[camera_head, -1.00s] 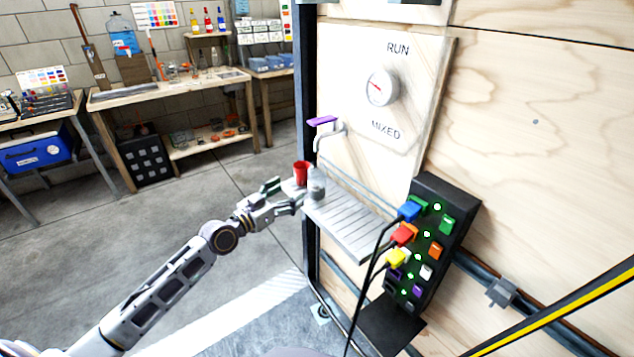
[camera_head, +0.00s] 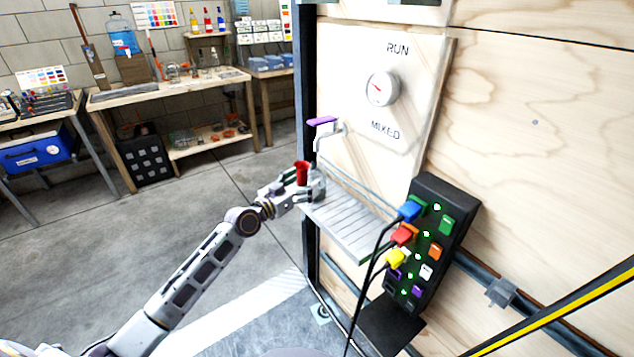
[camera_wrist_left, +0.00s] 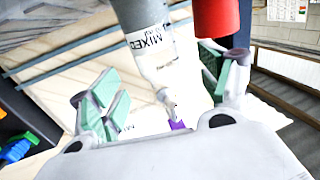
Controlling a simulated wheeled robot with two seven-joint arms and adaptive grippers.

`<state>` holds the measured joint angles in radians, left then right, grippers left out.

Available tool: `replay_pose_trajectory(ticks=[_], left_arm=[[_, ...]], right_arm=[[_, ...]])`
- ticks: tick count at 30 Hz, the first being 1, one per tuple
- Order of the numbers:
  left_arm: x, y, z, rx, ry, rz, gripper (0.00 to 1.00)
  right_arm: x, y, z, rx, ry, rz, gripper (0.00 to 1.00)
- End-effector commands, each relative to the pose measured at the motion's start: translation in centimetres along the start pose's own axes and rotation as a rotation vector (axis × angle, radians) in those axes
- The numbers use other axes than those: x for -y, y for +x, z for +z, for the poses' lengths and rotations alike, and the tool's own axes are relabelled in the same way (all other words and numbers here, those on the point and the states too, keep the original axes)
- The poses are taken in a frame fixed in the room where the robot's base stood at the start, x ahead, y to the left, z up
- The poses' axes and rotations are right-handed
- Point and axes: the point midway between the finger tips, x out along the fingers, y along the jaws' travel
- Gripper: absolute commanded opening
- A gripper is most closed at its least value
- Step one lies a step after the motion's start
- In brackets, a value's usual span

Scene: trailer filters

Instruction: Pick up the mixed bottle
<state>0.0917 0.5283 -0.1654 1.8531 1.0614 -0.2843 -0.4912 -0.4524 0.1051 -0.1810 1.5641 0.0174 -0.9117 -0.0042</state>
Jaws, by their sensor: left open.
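The mixed bottle (camera_wrist_left: 150,42) is pale, with "MIXED" printed on its label, and shows in the left wrist view between my left gripper's green-padded fingers. A visible gap separates it from the left finger; I cannot tell whether the right finger touches it. In the head view the bottle (camera_head: 319,183) stands at the left end of the slatted grey drip tray (camera_head: 350,226), partly hidden by my gripper. My left gripper (camera_head: 305,187) is open around or right beside it. My right gripper is not in view.
A red cup-like object (camera_head: 302,173) is close by the gripper; it also shows in the wrist view (camera_wrist_left: 215,17). A tap with a purple handle (camera_head: 322,121) is above the tray. A black box (camera_head: 432,240) with coloured plugs and cables stands to the right.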

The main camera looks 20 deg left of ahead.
Motion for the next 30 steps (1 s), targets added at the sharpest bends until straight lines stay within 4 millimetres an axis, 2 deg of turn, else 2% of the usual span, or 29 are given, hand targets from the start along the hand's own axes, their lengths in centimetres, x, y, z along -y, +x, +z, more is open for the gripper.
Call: replay_pose_trajectory(ticks=[6,22,30], left_arm=[[-0.1,1.1,0.0,-0.001,0.0,0.001,0.78],[-0.1,1.6,-0.1,-0.002,0.0,0.001,0.78],[-0.2,3.5,0.2,-0.001,-0.002,0.001,0.78]], right_arm=[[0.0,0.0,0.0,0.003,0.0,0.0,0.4],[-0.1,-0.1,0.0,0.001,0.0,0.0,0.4],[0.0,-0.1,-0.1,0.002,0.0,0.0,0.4]])
